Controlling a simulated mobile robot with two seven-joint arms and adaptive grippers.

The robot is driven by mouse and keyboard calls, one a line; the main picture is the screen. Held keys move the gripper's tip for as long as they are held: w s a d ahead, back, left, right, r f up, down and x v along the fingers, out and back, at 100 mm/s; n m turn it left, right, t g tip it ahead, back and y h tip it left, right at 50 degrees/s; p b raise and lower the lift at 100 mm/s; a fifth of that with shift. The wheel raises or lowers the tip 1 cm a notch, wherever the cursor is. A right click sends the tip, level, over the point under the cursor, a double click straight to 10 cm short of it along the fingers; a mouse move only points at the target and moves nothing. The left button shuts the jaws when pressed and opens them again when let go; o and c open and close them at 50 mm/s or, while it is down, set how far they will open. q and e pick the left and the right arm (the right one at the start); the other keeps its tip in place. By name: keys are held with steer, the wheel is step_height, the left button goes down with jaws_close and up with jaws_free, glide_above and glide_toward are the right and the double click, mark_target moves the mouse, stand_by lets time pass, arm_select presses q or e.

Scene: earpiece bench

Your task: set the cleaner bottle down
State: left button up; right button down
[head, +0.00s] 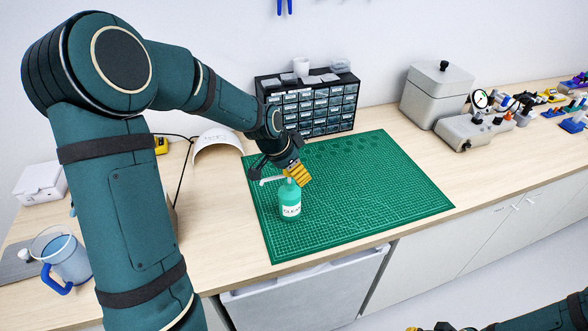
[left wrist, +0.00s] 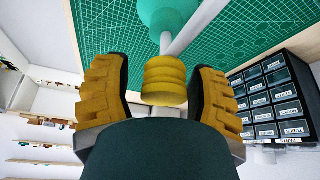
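The cleaner bottle (head: 290,203) is green with a white label and a pale spout to the left. It is upright over the left part of the green cutting mat (head: 375,190) and looks as if it stands on it; contact at its base is not clear. My left gripper (head: 297,175) is at the bottle's top. In the left wrist view its yellow fingers (left wrist: 162,75) are apart, one on each side of the yellow ribbed pump top (left wrist: 164,82), with a gap visible on the left. The bottle's body (left wrist: 165,12) shows beyond. My right gripper (head: 425,329) is mostly cut off at the bottom edge.
A drawer cabinet (head: 318,107) stands behind the mat, and a grey box (head: 436,93) behind its right side. A blue-handled jug (head: 66,260) is at the far left. The mat right of the bottle is clear.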

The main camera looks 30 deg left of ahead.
arm_select(q)
steer(key=shift+r, duration=0.1)
steer(key=shift+r, duration=0.45)
steer(key=v, duration=1.1)
steer(key=shift+s+p, duration=0.15)
steer(key=shift+p, duration=0.15)
steer(key=shift+s, duration=0.1)
